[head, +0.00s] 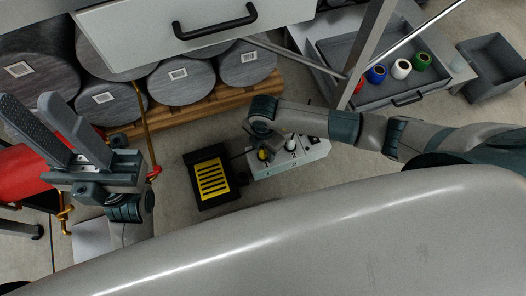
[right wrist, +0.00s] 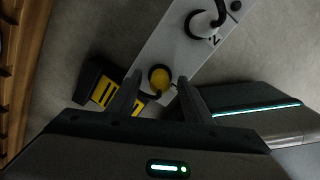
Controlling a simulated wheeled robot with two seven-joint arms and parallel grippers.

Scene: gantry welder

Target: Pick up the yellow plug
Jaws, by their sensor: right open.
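The yellow plug (right wrist: 159,76) sits on the light grey panel of a box (right wrist: 172,48) in the right wrist view. It shows between and just beyond the fingertips of my open right gripper (right wrist: 160,82); I cannot tell whether they touch it. In the head view the yellow plug (head: 263,155) shows beside my right gripper (head: 267,145), on the box (head: 304,160). My left gripper (head: 32,104) is at the far left, its two fingers apart and empty, far from the plug.
A white plug (right wrist: 203,23) stands on the same panel by a "2". A black-and-yellow slatted unit (head: 211,178) lies left of the box.

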